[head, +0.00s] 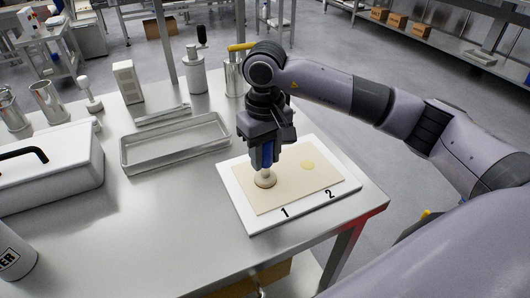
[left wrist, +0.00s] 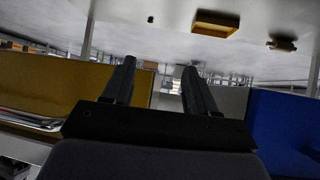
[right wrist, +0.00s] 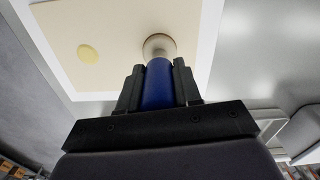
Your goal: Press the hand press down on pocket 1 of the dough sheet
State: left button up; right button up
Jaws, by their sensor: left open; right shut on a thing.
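The dough sheet (head: 240,193) lies on a white board (head: 238,217) marked 1 and 2 along its front edge. My right gripper (head: 265,158) is shut on the blue handle of the hand press (right wrist: 158,84). The press is upright, with its pale round foot (head: 265,180) at the dough above mark 1; I cannot tell whether it presses in. The foot hides the dough under it. A yellow round spot (head: 308,165) lies on the dough toward mark 2, and it also shows in the right wrist view (right wrist: 88,53). My left gripper (left wrist: 160,68) is open and empty, away from the dough.
A long metal tray (head: 175,144) lies left of the board. A white lidded box (head: 45,172) stands at the left. The table's front middle is clear.

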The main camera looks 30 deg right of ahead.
jog(key=shift+s+f, duration=0.15)
jog(key=shift+r+p, duration=1.95)
jog(key=shift+r, duration=1.7)
